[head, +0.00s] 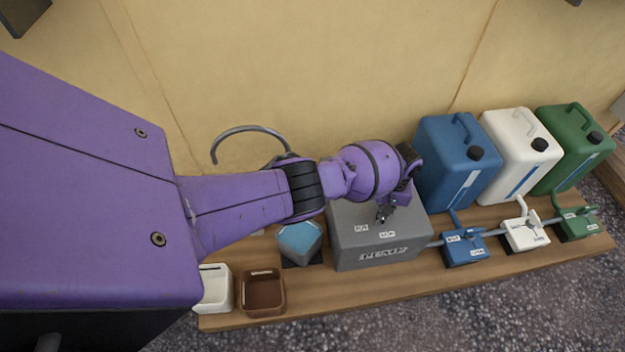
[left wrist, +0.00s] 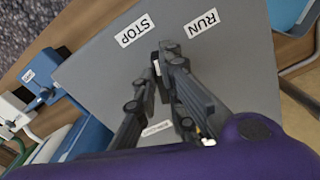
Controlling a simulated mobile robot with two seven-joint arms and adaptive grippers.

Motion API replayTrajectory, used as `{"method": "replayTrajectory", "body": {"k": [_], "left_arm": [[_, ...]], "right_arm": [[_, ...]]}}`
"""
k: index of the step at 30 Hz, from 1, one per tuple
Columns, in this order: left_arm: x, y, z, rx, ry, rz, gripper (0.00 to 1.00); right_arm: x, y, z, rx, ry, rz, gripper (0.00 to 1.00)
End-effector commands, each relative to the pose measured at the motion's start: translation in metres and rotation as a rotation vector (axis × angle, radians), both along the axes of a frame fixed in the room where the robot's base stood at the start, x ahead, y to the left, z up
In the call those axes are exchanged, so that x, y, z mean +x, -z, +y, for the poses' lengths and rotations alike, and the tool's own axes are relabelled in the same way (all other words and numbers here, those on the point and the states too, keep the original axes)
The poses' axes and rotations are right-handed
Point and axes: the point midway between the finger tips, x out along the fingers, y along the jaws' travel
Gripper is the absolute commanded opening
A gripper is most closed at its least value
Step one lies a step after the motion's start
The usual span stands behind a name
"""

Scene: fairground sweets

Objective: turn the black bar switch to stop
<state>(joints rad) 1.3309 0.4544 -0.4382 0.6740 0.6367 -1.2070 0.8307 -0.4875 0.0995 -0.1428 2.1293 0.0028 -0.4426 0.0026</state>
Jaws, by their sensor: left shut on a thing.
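The grey pump box (head: 348,250) stands on a wooden bench, and its top fills the middle of the left wrist view (left wrist: 240,65). The STOP label (left wrist: 135,30) and the RUN label (left wrist: 201,23) are on its top, side by side. My left gripper (head: 384,213) is over the box top. In the left wrist view its dark fingertips (left wrist: 160,66) are closed together just below the two labels, on the black bar switch. The switch is almost wholly hidden between the fingers, so I cannot tell which label it points to. My right gripper is in neither view.
Blue (head: 455,165), white (head: 522,150) and green (head: 572,148) canisters stand right of the box, with blue (head: 463,250), white (head: 525,236) and green (head: 578,224) valve blocks before them. A blue-topped block (head: 299,240) and a brown dish (head: 262,292) are to the left.

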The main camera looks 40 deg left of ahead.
Motion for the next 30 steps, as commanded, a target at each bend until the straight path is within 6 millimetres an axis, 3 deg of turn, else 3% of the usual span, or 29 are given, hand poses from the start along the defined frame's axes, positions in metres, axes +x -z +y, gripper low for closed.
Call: {"method": "replayTrajectory", "body": {"k": [15, 30], "left_arm": [[0.0014, -0.0005, -0.0015, 0.002, -0.309, 0.003, 0.0], [0.0023, -0.0005, -0.001, 0.002, -0.355, 0.001, 0.0]], "right_arm": [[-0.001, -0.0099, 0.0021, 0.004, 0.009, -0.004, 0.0], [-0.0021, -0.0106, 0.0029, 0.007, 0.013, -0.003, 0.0]]}}
